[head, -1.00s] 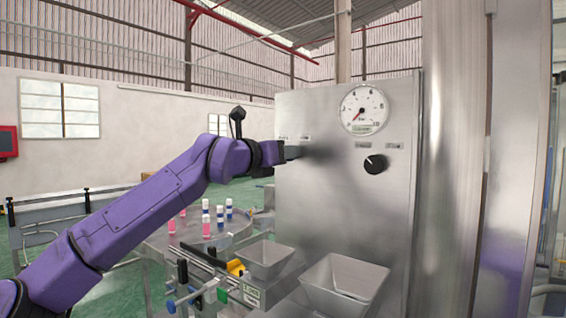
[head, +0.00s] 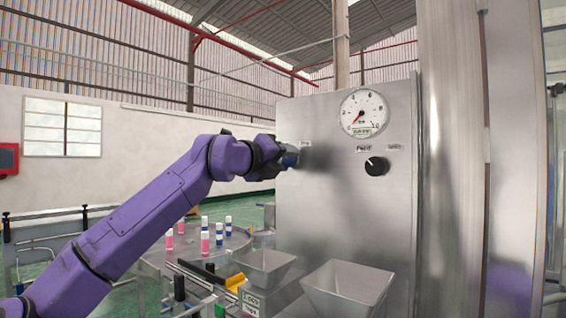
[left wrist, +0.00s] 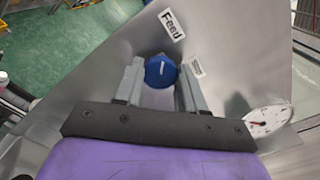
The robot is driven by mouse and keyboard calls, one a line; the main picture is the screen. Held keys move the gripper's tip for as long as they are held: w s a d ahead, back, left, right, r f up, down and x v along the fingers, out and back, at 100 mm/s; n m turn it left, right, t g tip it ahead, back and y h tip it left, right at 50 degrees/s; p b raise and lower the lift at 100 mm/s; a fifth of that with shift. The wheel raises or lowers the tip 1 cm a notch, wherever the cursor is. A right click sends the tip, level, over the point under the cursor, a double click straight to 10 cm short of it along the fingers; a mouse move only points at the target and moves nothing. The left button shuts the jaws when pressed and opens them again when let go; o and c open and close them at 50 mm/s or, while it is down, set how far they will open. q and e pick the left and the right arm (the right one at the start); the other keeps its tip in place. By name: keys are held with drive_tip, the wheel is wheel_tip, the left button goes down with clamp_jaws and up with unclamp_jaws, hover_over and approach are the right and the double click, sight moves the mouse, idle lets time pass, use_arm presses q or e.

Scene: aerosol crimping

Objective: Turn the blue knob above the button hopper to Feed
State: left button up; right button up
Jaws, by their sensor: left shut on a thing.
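The blue knob (head: 290,159) sits on the steel panel (head: 340,215), above the button hopper side. In the left wrist view the knob (left wrist: 160,72) lies between the two grey fingers, with a white mark on its face. The Feed label (left wrist: 172,24) is just beyond it, and a second small label (left wrist: 198,67) is to its right. My left gripper (head: 280,157) is shut on the knob at the panel. The gripper also shows in the left wrist view (left wrist: 161,75). In the head view the gripper hides part of the knob. My right gripper is not in view.
A black knob (head: 376,166) and a pressure gauge (head: 364,113) are on the panel's right. Two steel hoppers (head: 264,266) (head: 346,286) stand below. A turntable (head: 188,246) with several pink and blue-capped cans is at the lower left.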

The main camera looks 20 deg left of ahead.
use_arm(q)
drive_tip(key=shift+d+f, duration=0.1)
drive_tip(key=shift+f, duration=0.1)
drive_tip(key=o, duration=1.1)
drive_tip(key=shift+w, duration=0.1)
drive_tip(key=shift+c, duration=0.2)
drive_tip(key=shift+w+d, duration=0.15)
drive_tip(key=b+v, duration=0.5)
drive_tip(key=v, duration=0.5)
drive_tip(key=shift+s, duration=0.25)
